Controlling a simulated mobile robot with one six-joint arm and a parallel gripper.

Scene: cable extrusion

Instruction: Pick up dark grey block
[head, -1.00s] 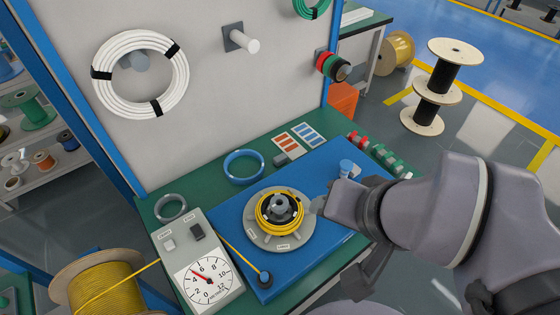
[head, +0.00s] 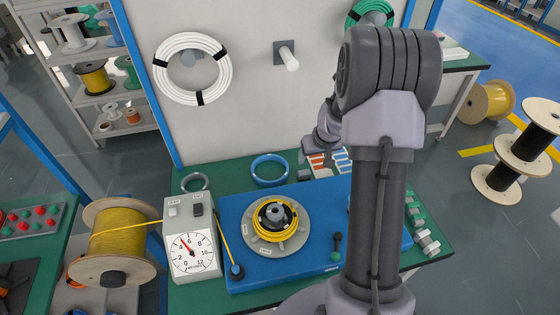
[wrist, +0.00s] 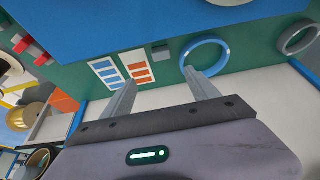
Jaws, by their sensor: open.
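A small dark grey block (head: 304,174) lies on the green bench top, between the blue cable ring and the printed cards. It also shows in the wrist view (wrist: 161,52), past the fingertips and roughly in line with the gap between them. My gripper (wrist: 160,78) is open with nothing between its fingers. In the head view my gripper (head: 306,158) is near the back of the bench, just behind the block and apart from it as seen in the wrist view. My arm hides part of the bench's right side.
The blue cable ring (wrist: 206,55) and the orange and blue cards (wrist: 122,70) flank the block closely. The wall panel (head: 240,125) stands right behind the bench. A blue board (head: 225,210) with a yellow cable coil (head: 284,205) and a dial box (head: 190,262) are in front.

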